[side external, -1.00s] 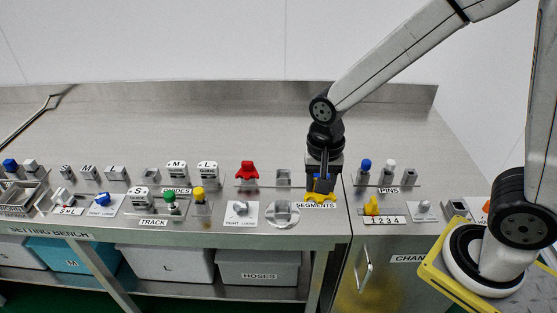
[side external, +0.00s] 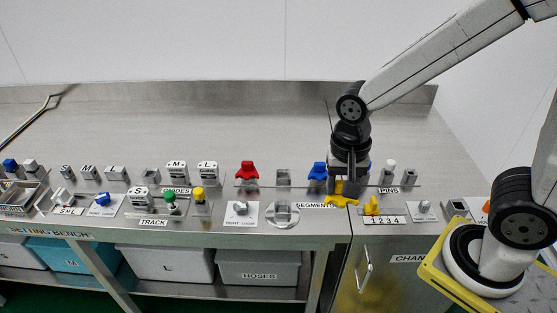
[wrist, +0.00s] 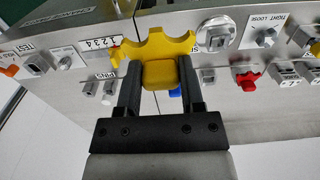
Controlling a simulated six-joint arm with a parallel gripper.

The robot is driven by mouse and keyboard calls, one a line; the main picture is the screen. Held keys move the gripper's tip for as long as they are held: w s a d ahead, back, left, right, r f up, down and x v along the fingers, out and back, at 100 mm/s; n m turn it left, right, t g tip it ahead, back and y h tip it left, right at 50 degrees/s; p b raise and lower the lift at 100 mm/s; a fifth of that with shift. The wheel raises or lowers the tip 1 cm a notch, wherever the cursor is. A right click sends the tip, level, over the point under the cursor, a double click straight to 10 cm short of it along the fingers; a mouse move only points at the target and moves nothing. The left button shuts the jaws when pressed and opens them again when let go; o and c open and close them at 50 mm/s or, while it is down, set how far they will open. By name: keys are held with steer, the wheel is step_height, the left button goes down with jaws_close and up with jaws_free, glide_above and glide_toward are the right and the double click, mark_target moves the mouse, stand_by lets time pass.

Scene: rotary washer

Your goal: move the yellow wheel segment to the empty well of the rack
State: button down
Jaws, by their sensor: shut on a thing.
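The yellow wheel segment (side external: 341,200) is held in my gripper (side external: 343,187), above the bench front to the right of the segments rack. In the wrist view its scalloped edge (wrist: 157,44) and square block (wrist: 159,74) show, with the block between the two fingers of my gripper (wrist: 160,84). The rack's empty well (side external: 283,178) stands between the red segment (side external: 247,170) and the blue segment (side external: 318,171). In the wrist view the empty well (wrist: 208,76) is right of my gripper, and the blue segment (wrist: 175,92) is mostly hidden.
A small yellow piece (side external: 372,206) sits at the 1-2-3-4 label, close right of the held segment. Pins (side external: 389,170) stand right of my gripper. A round plate with a grey block (side external: 283,212) lies in front of the rack. The bench behind is clear.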

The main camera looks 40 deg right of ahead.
steer(key=shift+w, duration=0.15)
steer(key=w+d+m, duration=0.4)
steer(key=w+d, duration=0.2)
steer(key=w, duration=0.2)
steer(key=shift+w+d+m, duration=0.3)
steer(key=shift+w, duration=0.1)
steer(key=shift+w, duration=0.1)
glide_toward(283, 177)
steer(key=shift+s+a+r, duration=0.25)
steer(key=shift+s+r, duration=0.05)
steer(key=shift+s, duration=0.35)
steer(key=shift+s+a+r, duration=0.25)
steer(key=shift+s, duration=0.35)
steer(key=shift+w+f, duration=0.55)
steer(key=shift+f, duration=0.1)
steer(key=shift+w+f, duration=0.25)
steer(key=shift+f, duration=1.5)
